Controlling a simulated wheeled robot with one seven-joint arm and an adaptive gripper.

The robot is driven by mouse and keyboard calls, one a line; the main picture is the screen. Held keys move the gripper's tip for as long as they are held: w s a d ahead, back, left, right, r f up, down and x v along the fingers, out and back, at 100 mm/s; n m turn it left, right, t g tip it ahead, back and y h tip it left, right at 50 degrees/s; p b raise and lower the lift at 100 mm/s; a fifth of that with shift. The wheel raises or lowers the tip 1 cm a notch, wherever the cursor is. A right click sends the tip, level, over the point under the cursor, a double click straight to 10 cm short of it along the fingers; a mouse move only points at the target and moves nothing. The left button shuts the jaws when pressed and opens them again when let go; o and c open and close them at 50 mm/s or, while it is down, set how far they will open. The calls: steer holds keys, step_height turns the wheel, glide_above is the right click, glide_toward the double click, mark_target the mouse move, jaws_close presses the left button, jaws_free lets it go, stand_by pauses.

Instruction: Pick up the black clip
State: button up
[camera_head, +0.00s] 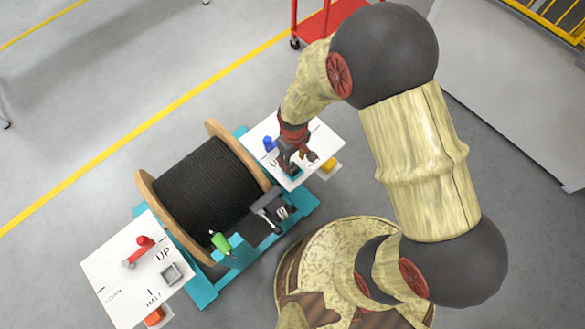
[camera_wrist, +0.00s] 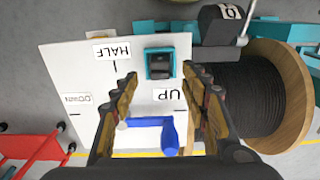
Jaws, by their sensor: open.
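My gripper (camera_head: 298,163) is over the far white panel (camera_head: 318,137) beside the cable reel. In the wrist view my gripper (camera_wrist: 163,76) is open, its two fingers apart with nothing held between them. A small teal square holder (camera_wrist: 148,62) stands on the panel between HALF and UP, just beyond the fingertips. A dark piece (camera_wrist: 161,68) sits inside it; I cannot tell for sure that it is the black clip. A larger black part (camera_wrist: 218,30) with a white label stands at the upper right, beside the reel. In the head view the gripper partly hides the holder.
A blue lever (camera_wrist: 168,136) lies low on the panel between my fingers. The black cable reel (camera_head: 207,185) with wooden flanges stands on a teal frame (camera_head: 225,272). A second white panel (camera_head: 115,265) carries a red lever (camera_head: 140,248). A red cart (camera_head: 325,22) stands behind.

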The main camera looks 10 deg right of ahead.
mark_target(293, 167)
step_height(293, 167, down, 5)
steer(key=shift+w+a+b, duration=0.1)
steer(key=shift+w+b, duration=0.05)
steer(key=shift+b, duration=1.05)
steer(key=shift+r, duration=0.1)
steer(key=shift+c, duration=0.2)
jaws_close()
